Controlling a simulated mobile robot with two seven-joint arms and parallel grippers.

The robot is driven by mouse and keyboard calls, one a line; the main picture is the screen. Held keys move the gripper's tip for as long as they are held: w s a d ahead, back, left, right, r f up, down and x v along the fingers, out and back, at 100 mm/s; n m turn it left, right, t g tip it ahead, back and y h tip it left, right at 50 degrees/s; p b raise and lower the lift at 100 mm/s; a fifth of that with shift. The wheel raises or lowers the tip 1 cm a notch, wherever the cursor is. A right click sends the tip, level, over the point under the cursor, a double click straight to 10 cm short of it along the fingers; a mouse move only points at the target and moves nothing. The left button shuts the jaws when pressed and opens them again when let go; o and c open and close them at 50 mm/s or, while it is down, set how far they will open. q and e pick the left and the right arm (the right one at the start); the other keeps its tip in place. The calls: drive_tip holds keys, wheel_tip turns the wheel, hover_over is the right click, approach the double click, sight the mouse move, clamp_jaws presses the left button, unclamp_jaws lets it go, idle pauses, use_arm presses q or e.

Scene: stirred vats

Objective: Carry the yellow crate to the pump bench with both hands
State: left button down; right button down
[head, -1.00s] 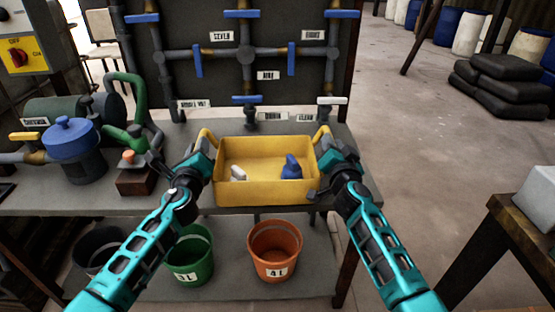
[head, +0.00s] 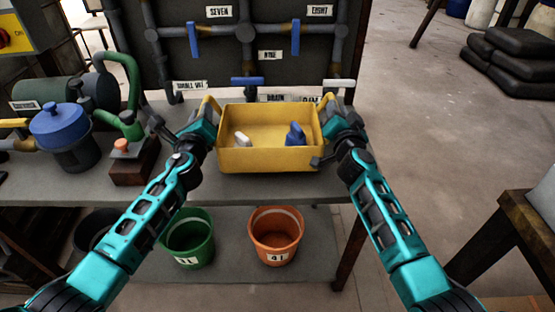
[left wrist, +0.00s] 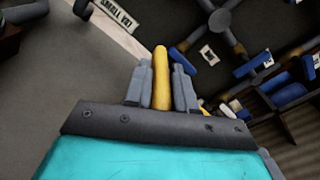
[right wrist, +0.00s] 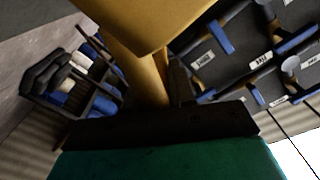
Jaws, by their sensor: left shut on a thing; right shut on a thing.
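The yellow crate (head: 268,158) is level at the front middle of the grey pump bench (head: 245,188) in the head view. I cannot tell whether its base touches the bench top. A blue item (head: 295,135) and a small white item (head: 242,139) are inside it. My left gripper (head: 208,118) is shut on the crate's left handle, and the left wrist view shows the yellow handle (left wrist: 161,80) between the fingers. My right gripper (head: 330,115) is at the crate's right handle; the right wrist view shows the yellow handle (right wrist: 150,75) at the jaws, partly hidden.
A blue-lidded pot (head: 62,135) and a block with an orange button (head: 128,160) stand left on the bench. The pipe board (head: 265,65) rises behind. Green (head: 188,240) and orange (head: 275,238) buckets stand below. Another table (head: 515,215) is at the right.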

use_arm(q)
drive_tip(key=shift+d, duration=0.25)
use_arm(e)
drive_tip(key=shift+a, duration=0.2)
